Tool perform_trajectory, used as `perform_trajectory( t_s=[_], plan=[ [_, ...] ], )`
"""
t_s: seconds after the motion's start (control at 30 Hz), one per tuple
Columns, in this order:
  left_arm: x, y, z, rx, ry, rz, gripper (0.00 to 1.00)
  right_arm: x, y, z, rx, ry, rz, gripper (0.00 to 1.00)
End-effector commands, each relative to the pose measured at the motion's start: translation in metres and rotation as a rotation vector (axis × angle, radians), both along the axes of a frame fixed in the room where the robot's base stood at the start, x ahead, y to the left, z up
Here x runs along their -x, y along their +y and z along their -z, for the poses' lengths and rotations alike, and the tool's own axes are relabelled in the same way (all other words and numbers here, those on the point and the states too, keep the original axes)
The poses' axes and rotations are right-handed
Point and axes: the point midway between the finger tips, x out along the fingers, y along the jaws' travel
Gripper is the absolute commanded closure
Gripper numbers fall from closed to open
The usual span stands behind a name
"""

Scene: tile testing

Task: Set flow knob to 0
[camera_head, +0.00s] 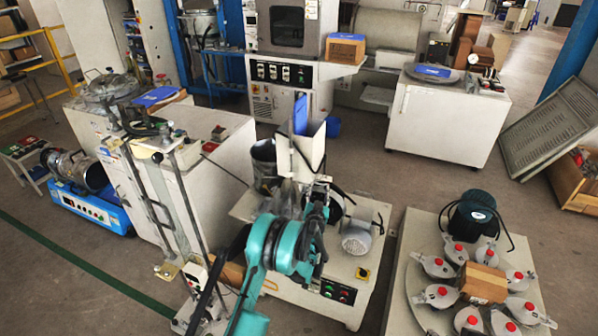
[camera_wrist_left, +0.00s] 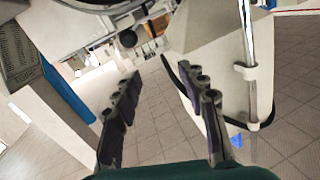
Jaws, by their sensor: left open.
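I cannot pick out a flow knob for certain in either view. A panel with green and red buttons (camera_head: 338,292) is on the front of the machine base below my teal left arm. My left gripper (camera_head: 312,195) is over the machine base in the head view, largely hidden by its own wrist. In the left wrist view, its two dark fingers (camera_wrist_left: 160,80) are spread apart, with nothing between them. My right gripper is not in view.
A white hopper (camera_head: 307,147) stands close beyond my left gripper. A white cabinet (camera_head: 210,170) with upright metal posts is at left. Open floor (camera_head: 400,185) lies towards the back right.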

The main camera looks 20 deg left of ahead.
Motion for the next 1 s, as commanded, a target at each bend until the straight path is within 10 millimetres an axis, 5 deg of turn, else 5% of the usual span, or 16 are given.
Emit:
perform_trajectory(
  t_s=[0.6, 1.0],
  plan=[
    [0.046, 0.027, -0.119, 0.051, 0.114, -0.131, 0.58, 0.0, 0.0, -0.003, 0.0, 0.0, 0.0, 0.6],
    [0.1, 0.035, -0.166, 0.085, 0.225, -0.181, 0.58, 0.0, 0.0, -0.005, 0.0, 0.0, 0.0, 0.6]
  ],
)
